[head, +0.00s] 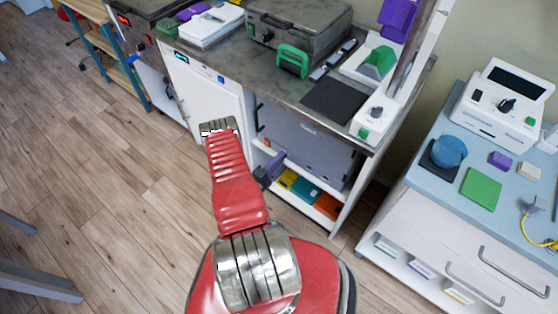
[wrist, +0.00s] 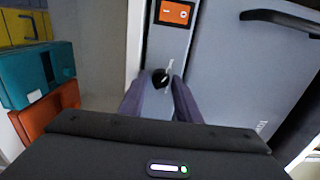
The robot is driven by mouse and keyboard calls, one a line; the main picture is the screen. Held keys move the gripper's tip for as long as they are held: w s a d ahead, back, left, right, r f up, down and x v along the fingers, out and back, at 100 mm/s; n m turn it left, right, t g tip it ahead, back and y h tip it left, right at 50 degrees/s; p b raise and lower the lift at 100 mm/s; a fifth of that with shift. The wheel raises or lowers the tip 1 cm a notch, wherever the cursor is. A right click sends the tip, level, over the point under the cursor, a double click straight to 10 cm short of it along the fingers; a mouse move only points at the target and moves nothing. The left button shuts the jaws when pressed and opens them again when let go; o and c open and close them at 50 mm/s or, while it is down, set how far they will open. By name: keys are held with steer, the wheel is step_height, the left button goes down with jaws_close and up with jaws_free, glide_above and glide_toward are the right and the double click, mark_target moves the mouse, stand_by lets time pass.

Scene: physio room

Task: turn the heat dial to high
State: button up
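In the wrist view, the heat dial (wrist: 160,79) is a small black knob with a white pointer, on a narrow grey panel below an orange display (wrist: 174,12). The pointer points up and slightly right in that picture. My gripper (wrist: 160,83) has its two purple-grey fingers apart, with the dial between their tips. I cannot tell whether either finger touches the dial. In the head view, my gripper (head: 275,163) shows as a dark shape in front of the grey heater unit (head: 315,148) under the counter. The dial cannot be made out there.
The unit's grey door (wrist: 245,70) with a black handle (wrist: 285,20) is right of the panel in the wrist view. A teal box (wrist: 35,77) and an orange box (wrist: 50,110) are close at left. The counter (head: 310,85) overhangs the unit in the head view.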

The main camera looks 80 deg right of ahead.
steer(key=shift+c, duration=0.3)
jaws_close()
steer(key=shift+f+m, duration=0.1)
steer(key=shift+m, duration=0.3)
steer(key=m, duration=2.3)
steer(key=shift+s, duration=0.1)
stand_by(0.6)
steer(key=shift+o, duration=0.3)
jaws_free()
